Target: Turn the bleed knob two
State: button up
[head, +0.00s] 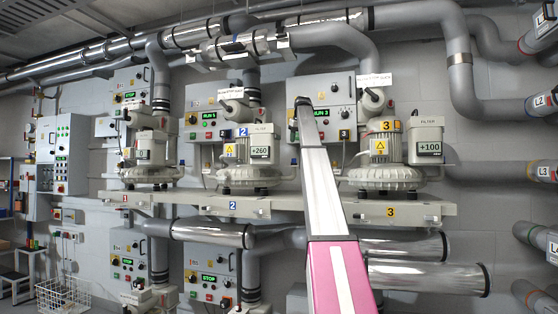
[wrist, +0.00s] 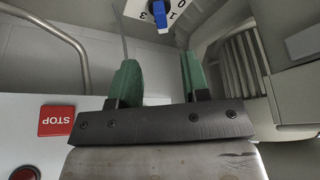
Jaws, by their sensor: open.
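Blower 2 (head: 250,172) stands on the wall shelf, with a "+260" display and a white tag (head: 231,93) above it; the tag's writing is too small to read. In the wrist view a blue knob (wrist: 161,22) sits on a white dial plate with upside-down figures, including 3, 0 and 1. I cannot tell whether it is bleed knob two. My gripper (wrist: 158,65) is open and empty, its green fingers apart, with the blue knob beyond the gap between them. In the head view my arm reaches up to the panel with the "RUN 3" display, and its dark end hides part of it.
Blower 3 (head: 386,170) stands right of my arm and blower 1 (head: 152,170) at the left. Pipes run overhead and below the shelf (head: 150,201). In the wrist view, a red STOP label (wrist: 56,120) lies left, a grey rail (wrist: 60,40) upper left and ribbed housing (wrist: 245,60) right.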

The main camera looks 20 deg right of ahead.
aim_at(293, 162)
jog(key=x, duration=1)
jog(key=shift+w+f, duration=0.2)
jog(key=shift+w, duration=0.1)
grip_shut()
